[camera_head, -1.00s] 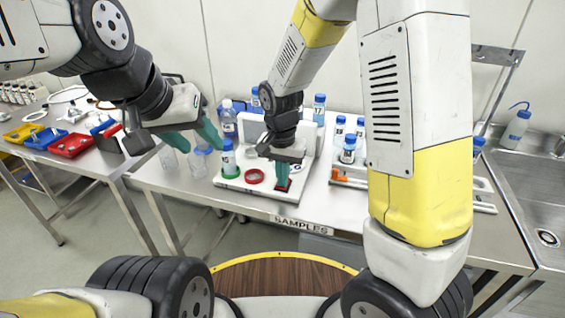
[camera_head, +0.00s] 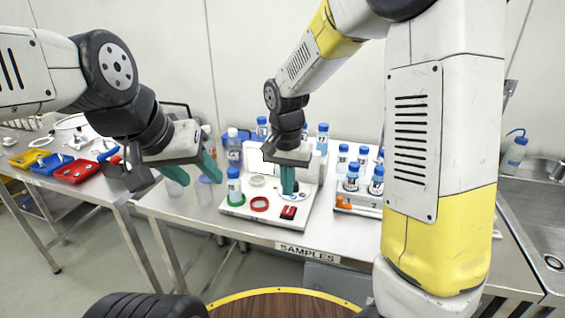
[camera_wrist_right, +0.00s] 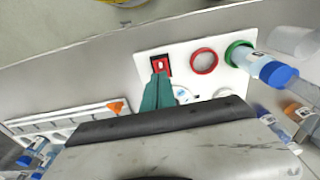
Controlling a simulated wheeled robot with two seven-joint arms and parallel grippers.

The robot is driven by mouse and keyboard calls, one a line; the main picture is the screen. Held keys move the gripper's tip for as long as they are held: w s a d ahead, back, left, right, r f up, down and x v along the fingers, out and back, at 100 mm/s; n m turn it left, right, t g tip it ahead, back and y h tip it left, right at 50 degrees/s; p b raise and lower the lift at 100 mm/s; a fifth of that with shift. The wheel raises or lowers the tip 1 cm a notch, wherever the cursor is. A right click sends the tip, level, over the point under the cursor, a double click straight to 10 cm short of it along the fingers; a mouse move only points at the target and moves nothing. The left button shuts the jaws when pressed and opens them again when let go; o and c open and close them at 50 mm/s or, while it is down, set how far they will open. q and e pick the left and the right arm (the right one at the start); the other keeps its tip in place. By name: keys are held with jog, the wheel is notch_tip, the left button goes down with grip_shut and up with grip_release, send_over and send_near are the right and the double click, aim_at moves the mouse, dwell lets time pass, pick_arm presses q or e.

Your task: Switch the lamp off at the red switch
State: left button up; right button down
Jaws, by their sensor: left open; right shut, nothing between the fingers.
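The red switch (camera_head: 288,212) sits at the front right of a white board (camera_head: 236,209) on the table; it shows red with a dark part. My right gripper (camera_head: 287,192) is shut and empty, just behind the switch in the head view. In the right wrist view the fingertips (camera_wrist_right: 160,78) appear at the edge of the switch (camera_wrist_right: 161,65); contact cannot be told. A white upright panel (camera_head: 254,156) stands at the back of the board; I cannot tell whether it is the lamp or lit. My left gripper (camera_head: 194,172) is open, left of the board.
A red ring (camera_head: 260,204) and a blue-capped bottle (camera_head: 234,188) in a green ring are on the board. More bottles stand behind. A rack with bottles (camera_head: 352,180) is to the right. Coloured bins (camera_head: 77,171) are on the left table. A sink lies at far right.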

notch_tip(320, 180, up, 7)
jog(key=shift+s+r, duration=0.15)
jog(key=shift+s, duration=0.15)
